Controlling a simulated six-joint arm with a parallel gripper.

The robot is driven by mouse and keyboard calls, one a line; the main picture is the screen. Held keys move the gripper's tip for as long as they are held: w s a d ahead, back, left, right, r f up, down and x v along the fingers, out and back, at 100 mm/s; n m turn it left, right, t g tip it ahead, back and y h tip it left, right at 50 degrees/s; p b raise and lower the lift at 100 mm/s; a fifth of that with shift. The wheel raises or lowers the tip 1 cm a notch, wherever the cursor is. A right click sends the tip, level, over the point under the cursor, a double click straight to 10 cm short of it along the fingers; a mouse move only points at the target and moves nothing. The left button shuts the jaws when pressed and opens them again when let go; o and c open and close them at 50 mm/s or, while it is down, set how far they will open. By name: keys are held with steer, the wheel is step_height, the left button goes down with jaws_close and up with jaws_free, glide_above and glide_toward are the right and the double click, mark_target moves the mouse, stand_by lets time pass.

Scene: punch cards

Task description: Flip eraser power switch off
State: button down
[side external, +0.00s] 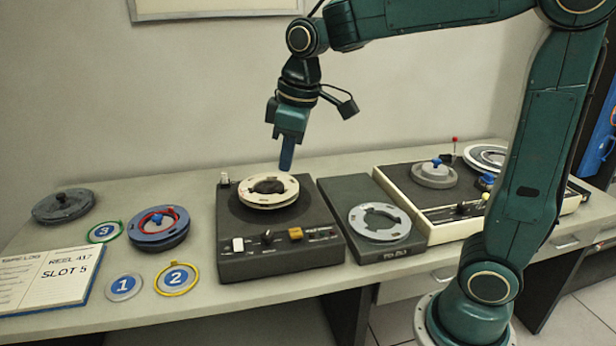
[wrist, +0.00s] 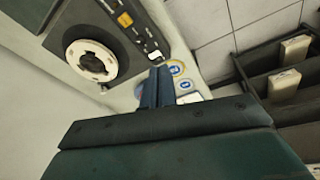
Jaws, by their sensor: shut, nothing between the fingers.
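The eraser appears to be the dark box (side external: 232,268) with a cream reel (side external: 268,191) on top; it also shows in the wrist view (wrist: 112,50). Its front panel has a white rocker switch (side external: 238,245), a dark knob (side external: 267,237) and an orange button (side external: 296,233). The white switch shows in the wrist view (wrist: 155,56); I cannot tell which way it is set, nor read the panel labels. My gripper (side external: 286,168) is shut and empty, pointing down above the back of the reel, apart from it. Its blue fingers (wrist: 158,72) show in the wrist view.
A dark flat unit with a grey ring (side external: 380,221) stands right of the box, then a larger cream-edged deck (side external: 440,228). At left are a blue reel (side external: 158,228), numbered tags (side external: 123,287), a dark reel (side external: 63,206) and an open logbook (side external: 45,280). Air above the panel is clear.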

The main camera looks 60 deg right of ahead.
steer(key=w+f+n+g, duration=0.1)
steer(key=w+f+n, duration=0.15)
steer(key=w, duration=0.45)
steer(key=n+g, duration=0.2)
glide_above(238, 249)
step_height(238, 249, down, 7)
steer(key=shift+d+f+m, duration=0.1)
steer(key=shift+f+m, duration=0.15)
step_height(238, 249, down, 14)
steer(key=shift+r, duration=0.2)
stand_by(0.4)
steer(key=shift+f+t, duration=0.2)
steer(key=shift+t, duration=0.1)
stand_by(0.3)
steer(key=shift+w+r, duration=0.1)
steer(key=shift+w+d+r, duration=0.2)
steer(key=shift+w+d, duration=0.2)
